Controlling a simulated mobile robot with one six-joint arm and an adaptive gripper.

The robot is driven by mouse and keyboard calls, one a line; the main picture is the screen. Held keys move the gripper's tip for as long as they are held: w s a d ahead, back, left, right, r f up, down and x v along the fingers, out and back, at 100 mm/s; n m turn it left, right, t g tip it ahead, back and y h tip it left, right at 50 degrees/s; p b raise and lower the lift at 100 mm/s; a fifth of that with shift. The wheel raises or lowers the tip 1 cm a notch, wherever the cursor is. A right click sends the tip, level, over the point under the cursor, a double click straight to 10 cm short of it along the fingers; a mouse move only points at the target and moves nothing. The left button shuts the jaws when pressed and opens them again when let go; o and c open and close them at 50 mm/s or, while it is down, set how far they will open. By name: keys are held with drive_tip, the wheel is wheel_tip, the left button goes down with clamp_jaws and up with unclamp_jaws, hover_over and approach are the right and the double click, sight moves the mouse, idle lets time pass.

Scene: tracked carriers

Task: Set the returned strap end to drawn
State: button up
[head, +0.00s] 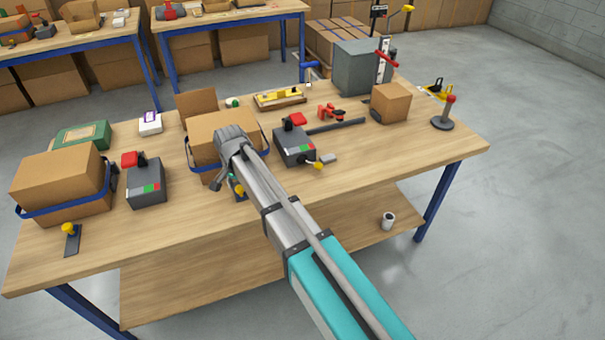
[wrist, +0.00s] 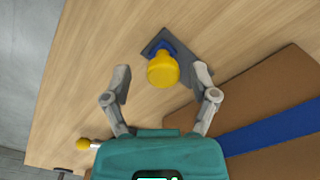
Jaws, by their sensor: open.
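In the head view, my gripper (head: 219,182) hangs at the front of the middle carton (head: 218,128), which has a blue strap around it. A yellow knob (head: 239,191) shows just beside the fingers, partly hidden by my arm. In the wrist view, my open gripper (wrist: 162,72) has a finger on either side of a yellow knob (wrist: 163,68). The knob stands on a dark flat plate (wrist: 200,68) with a blue piece under it. The fingers appear apart from the knob. At far left in the head view, another yellow knob (head: 68,229) stands on a dark plate beside the left strapped carton (head: 60,180).
Grey boxes with red levers and red-green marks stand left (head: 146,190) and right (head: 294,150) of the middle carton. A yellow knob (head: 317,166) sits beside the right box. In the wrist view, a strapped carton (wrist: 265,90) lies close at lower right. The table's front strip is mostly clear.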

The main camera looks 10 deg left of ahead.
sight(239, 186)
drive_tip(key=shift+w, duration=0.1)
drive_tip(key=shift+w+a, duration=0.5)
drive_tip(key=shift+w, duration=0.3)
wheel_tip(239, 186, up, 2)
drive_tip(key=shift+s+d+r+p, duration=0.1)
drive_tip(key=shift+r+p, duration=0.15)
drive_tip(key=shift+p, duration=0.95)
wheel_tip(239, 186, up, 12)
drive_tip(key=p, duration=1.2)
drive_tip(key=d+f+n+b, duration=0.1)
drive_tip(key=d+f+b, duration=0.1)
drive_tip(key=d, duration=1.3)
drive_tip(key=s+d+f+n+b, duration=0.1)
drive_tip(key=d+f+b, duration=0.1)
drive_tip(key=d, duration=1.3)
drive_tip(key=shift+s+d, duration=0.25)
drive_tip(key=shift+s, duration=0.05)
drive_tip(key=shift+f, duration=0.1)
